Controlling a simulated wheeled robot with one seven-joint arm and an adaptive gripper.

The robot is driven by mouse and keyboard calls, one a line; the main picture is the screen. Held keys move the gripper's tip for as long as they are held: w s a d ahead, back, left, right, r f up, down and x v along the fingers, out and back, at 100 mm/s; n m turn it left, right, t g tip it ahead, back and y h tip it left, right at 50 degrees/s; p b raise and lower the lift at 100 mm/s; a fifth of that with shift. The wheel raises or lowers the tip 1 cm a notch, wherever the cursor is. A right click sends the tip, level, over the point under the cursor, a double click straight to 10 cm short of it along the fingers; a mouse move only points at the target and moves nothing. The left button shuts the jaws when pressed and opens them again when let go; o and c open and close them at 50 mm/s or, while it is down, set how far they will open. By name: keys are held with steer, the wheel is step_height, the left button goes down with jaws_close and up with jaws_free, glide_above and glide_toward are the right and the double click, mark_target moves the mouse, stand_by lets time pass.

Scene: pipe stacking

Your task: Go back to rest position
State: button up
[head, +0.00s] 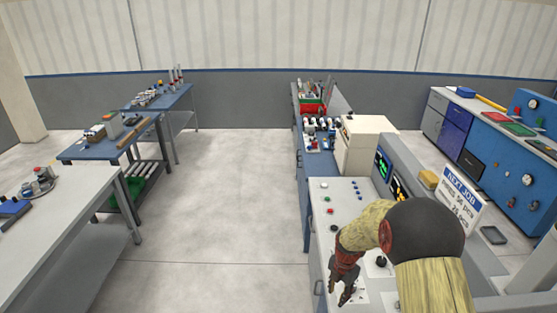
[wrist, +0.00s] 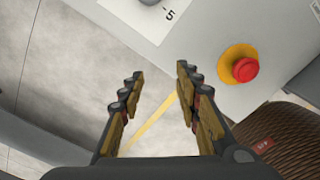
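My gripper (head: 345,285) hangs at the lower right of the head view, over the near left part of the white control console (head: 335,218). In the wrist view my gripper (wrist: 158,85) shows two fingers spread apart with nothing between them. Between and beyond the fingers lie the console's edge and the pale floor. A red emergency button (wrist: 245,69) on a yellow ring sits on the console to the right of the fingers. My arm covers part of the console in the head view.
Blue workbenches (head: 97,150) and a grey table (head: 70,215) are at the left. A blue cabinet (head: 500,160) is at the right. The middle floor (head: 220,190) is clear.

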steer(key=s+r+m+t+b, duration=0.2)
steer(key=s+r+m+b, duration=0.6)
steer(key=s+m, duration=0.5)
steer(key=s+a+r+m+t+b, duration=0.1)
steer(key=s+r+m+t+b, duration=0.2)
steer(key=s+r+m+b, duration=0.4)
steer(key=s+r+m, duration=0.5)
steer(key=s, duration=0.3)
steer(key=shift+s+r+m+t+b, duration=0.15)
steer(key=shift+s+m+t+b, duration=0.15)
steer(key=shift+m+b, duration=0.1)
steer(key=shift+w, duration=0.1)
